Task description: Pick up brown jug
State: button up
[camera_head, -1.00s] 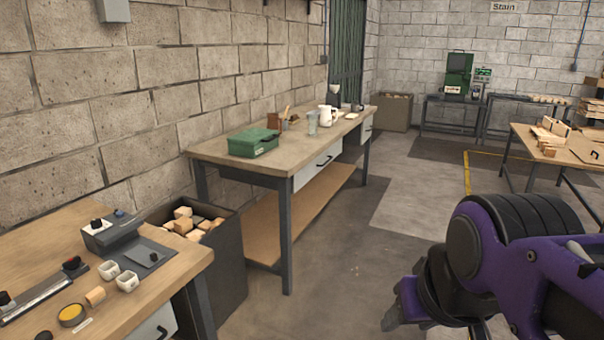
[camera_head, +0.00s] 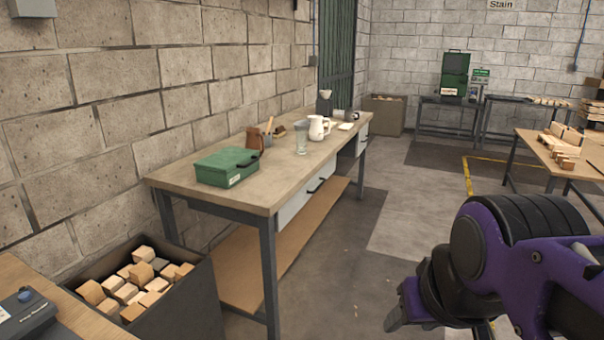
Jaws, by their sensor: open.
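A small brown vessel (camera_head: 254,138), which looks like the brown jug, stands toward the wall side of the long wooden workbench (camera_head: 262,188), behind the green case. A cup with sticks stands right beside it. A white jug (camera_head: 317,128) and a clear glass (camera_head: 301,143) stand farther right on the same bench. My purple arm fills the lower right. My gripper (camera_head: 398,318) shows only in part at its lower left end, open, over the floor and well away from the bench. Nothing shows in it.
A green case (camera_head: 227,166) lies on the bench's near end. A dark bin of wood blocks (camera_head: 190,290) stands before the bench at lower left, next to a nearer table (camera_head: 75,325). The floor (camera_head: 345,275) right of the bench is clear. Another table stands at far right.

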aim_at(254, 141)
jog(key=i+l+u, duration=0.2)
jog(key=i, duration=0.85)
jog(key=i+j+u, duration=0.1)
jog(key=u, duration=0.8)
jog(key=i+l+u, duration=0.15)
jog(key=l+u, duration=0.5)
jog(key=u, duration=0.15)
jog(key=i+l+u, duration=0.2)
jog(key=l, duration=0.2)
jog(key=l+u, duration=0.2)
jog(key=l, duration=0.2)
jog(key=l+u, duration=0.15)
jog(key=l, duration=0.25)
jog(key=k+l+u, duration=0.15)
jog(key=l, duration=0.8)
jog(key=k+l+u, duration=0.15)
jog(key=l, duration=1)
